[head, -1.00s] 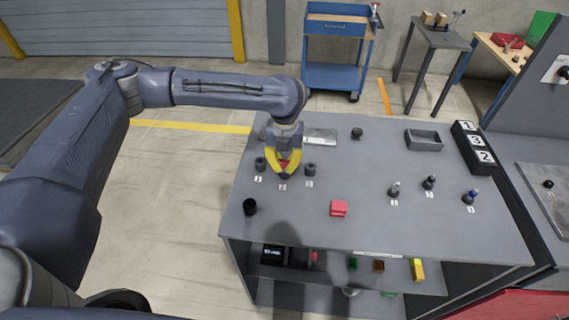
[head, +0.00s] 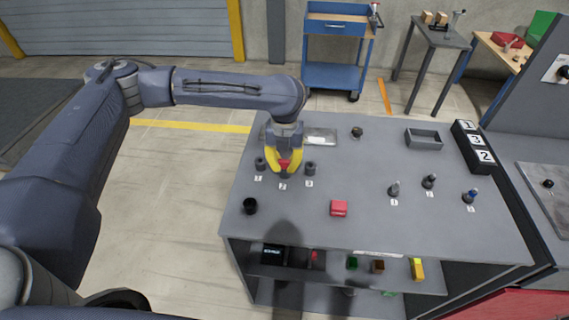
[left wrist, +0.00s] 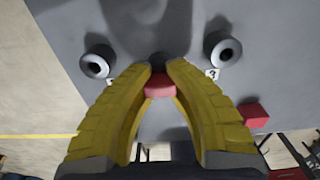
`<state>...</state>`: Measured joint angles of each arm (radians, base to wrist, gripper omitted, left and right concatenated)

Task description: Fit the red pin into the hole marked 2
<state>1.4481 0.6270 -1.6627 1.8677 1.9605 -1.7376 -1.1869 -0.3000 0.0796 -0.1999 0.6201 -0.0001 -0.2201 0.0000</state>
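My left gripper (head: 284,170) points down at the middle of a row of three dark collars, behind the label 2 (head: 282,187). Its yellow fingers are closed in on the red pin (head: 284,165), whose red top shows between them in the left wrist view (left wrist: 160,89). The pin's lower part is hidden, so I cannot tell how deep it sits in the middle collar. The left collar (head: 260,163) and the right collar (head: 310,168), labelled 3, stand at either side. My right gripper is not in view.
A red block (head: 339,208) and a black cup (head: 250,206) stand at the table's front. Several small posts, one blue-topped (head: 472,195), stand at the right. A grey tray (head: 424,139) and a 1-3-2 number board (head: 474,147) are behind. The table centre is clear.

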